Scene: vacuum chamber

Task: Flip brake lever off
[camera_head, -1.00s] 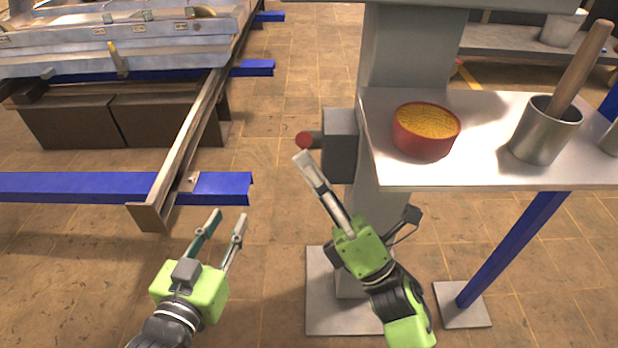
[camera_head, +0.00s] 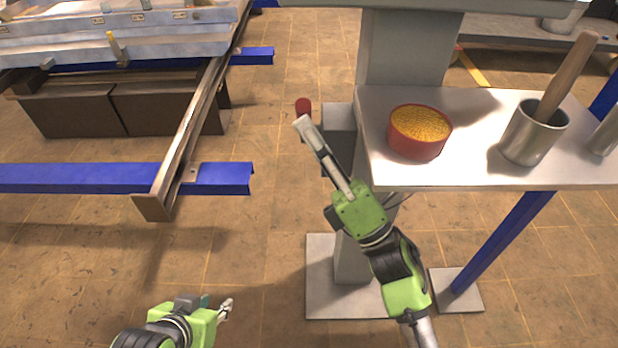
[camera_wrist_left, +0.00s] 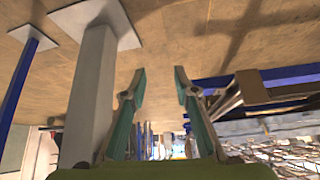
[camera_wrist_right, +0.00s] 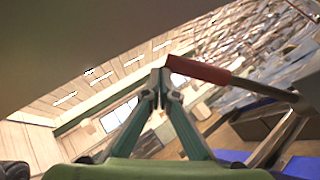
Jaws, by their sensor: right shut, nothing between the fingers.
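The brake lever's red handle (camera_head: 303,106) stands out to the left of a grey box (camera_head: 340,122) on the machine column. My right gripper (camera_head: 302,122) is shut and empty, its tips just below the handle. In the right wrist view the red handle (camera_wrist_right: 200,70) crosses at the tips of my right gripper (camera_wrist_right: 160,78) and appears to touch them. The lever's root is partly hidden in the head view. My left gripper (camera_head: 224,306) is low in the head view, away from the lever. In the left wrist view its fingers (camera_wrist_left: 158,80) are apart with nothing between them.
A metal shelf (camera_head: 470,174) right of the column holds a red bowl (camera_head: 417,148) of yellow grains and a metal cup (camera_head: 525,140) with a wooden pestle. A blue beam (camera_head: 100,177) and a rail frame lie at left. The floor between is clear.

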